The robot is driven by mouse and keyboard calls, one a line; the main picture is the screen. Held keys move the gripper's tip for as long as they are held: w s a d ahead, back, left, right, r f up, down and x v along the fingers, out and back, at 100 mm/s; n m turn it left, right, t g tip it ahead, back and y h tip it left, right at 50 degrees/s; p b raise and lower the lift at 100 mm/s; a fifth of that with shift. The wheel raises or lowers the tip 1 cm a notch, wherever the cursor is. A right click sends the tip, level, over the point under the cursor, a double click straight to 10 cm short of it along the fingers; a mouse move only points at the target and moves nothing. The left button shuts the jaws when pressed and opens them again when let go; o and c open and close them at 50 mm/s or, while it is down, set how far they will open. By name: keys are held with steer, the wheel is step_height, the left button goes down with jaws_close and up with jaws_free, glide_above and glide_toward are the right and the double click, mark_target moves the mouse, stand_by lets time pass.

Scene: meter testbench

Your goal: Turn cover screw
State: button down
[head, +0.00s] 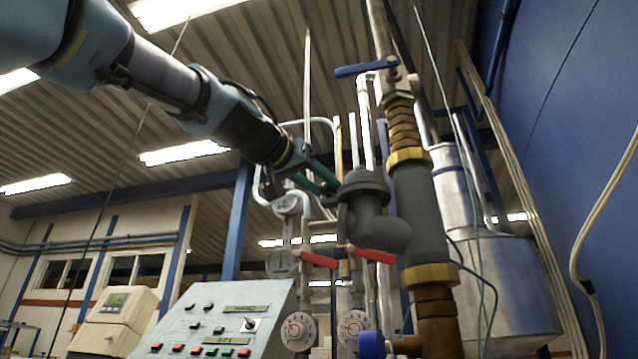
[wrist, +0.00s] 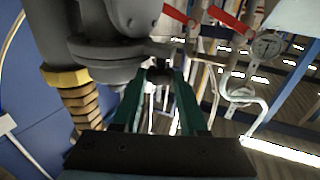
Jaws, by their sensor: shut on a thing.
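The dark grey meter (head: 384,232) hangs on the thick vertical pipe, with its round flanged cover (head: 362,183) at the top. My gripper (head: 335,188) reaches in from the upper left, and its green fingers meet the left edge of the cover flange. In the wrist view my gripper (wrist: 160,82) has its two fingers on either side of a small dark cover screw (wrist: 160,72) at the flange (wrist: 105,50). The gripper is shut on this screw. The screw is hidden behind the fingers in the head view.
The brass-ringed pipe (head: 420,205) stands right of the meter, with a blue valve handle (head: 366,69) above. Red valve handles (head: 375,256) and a pressure gauge (head: 282,264) are close below and left. A control panel (head: 225,318) stands lower left.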

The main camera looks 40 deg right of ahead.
steer(key=shift+s+d+r+n+t+y+p, duration=0.1)
steer(key=shift+n+t+y+p, duration=0.2)
steer(key=shift+n+t+p, duration=0.45)
steer(key=shift+s+r+n+t+y+p, duration=0.1)
steer(key=shift+n+t+y+p, duration=0.2)
steer(key=shift+t+p, duration=0.45)
steer(key=shift+f+t, duration=0.1)
steer(key=shift+t, duration=0.2)
steer(key=shift+s+f+n+t+y+p, duration=0.1)
steer(key=shift+f+n+t+y+p, duration=0.15)
steer(key=shift+n+t+p, duration=0.2)
steer(key=shift+c, duration=2.2)
jaws_free()
steer(key=shift+r, duration=0.1)
steer(key=shift+s, duration=0.1)
